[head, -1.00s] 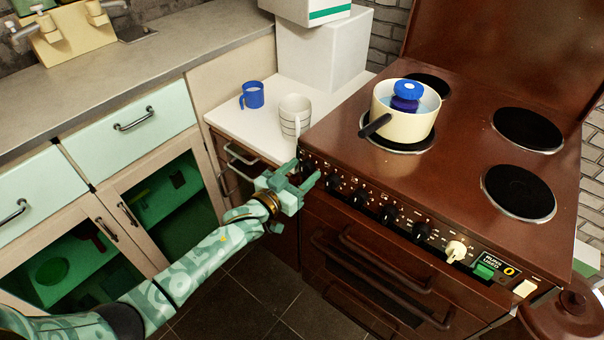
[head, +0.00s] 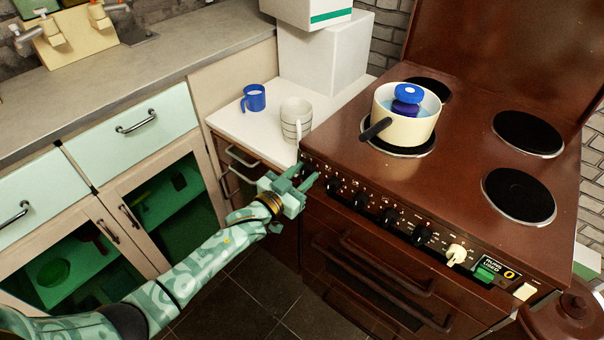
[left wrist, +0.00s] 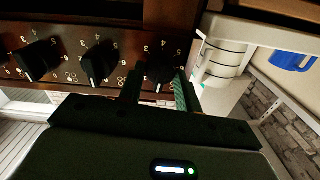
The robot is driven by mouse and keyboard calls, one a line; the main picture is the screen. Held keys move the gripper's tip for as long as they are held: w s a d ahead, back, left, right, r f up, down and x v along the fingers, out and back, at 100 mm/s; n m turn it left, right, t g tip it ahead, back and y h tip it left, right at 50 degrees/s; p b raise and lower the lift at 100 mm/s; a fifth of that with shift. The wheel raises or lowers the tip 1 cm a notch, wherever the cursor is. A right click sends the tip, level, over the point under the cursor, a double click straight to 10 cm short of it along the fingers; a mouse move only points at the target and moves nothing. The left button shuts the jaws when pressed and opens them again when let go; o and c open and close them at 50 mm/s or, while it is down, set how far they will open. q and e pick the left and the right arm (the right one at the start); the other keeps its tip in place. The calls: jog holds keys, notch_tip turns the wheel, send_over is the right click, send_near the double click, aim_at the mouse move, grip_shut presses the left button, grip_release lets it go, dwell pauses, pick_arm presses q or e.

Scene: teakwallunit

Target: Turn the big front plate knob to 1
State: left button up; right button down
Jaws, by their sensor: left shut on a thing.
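The brown stove (head: 450,140) has a front panel with a row of black knobs and printed numbers. My left gripper (head: 305,174) is at the left end of this row. In the left wrist view, its two fingers (left wrist: 158,84) stand on either side of the end black knob (left wrist: 160,72) and are shut on it. The fingers partly hide this knob and its marks, so I cannot tell its setting. Two more black knobs (left wrist: 99,64) (left wrist: 38,60) show beside it in that view. My right gripper is not in view.
A cream pot (head: 403,122) with a blue-topped thing in it stands on the front left plate. A striped mug (head: 296,115) and a blue mug (head: 253,97) stand on the white counter left of the stove. Oven handles (head: 375,265) jut out below the knobs.

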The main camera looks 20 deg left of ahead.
pick_arm(q)
jog(key=m, duration=0.3)
jog(key=shift+p, duration=0.35)
jog(key=shift+d+m, duration=0.1)
jog(key=shift+m, duration=2)
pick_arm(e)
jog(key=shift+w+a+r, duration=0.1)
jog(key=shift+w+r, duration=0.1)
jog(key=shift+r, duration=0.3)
pick_arm(q)
jog(key=shift+f, duration=0.1)
jog(key=o, duration=0.9)
jog(key=shift+o, duration=0.2)
jog(key=shift+s, duration=0.15)
jog(key=p+v, duration=0.4)
jog(key=v, duration=1.2)
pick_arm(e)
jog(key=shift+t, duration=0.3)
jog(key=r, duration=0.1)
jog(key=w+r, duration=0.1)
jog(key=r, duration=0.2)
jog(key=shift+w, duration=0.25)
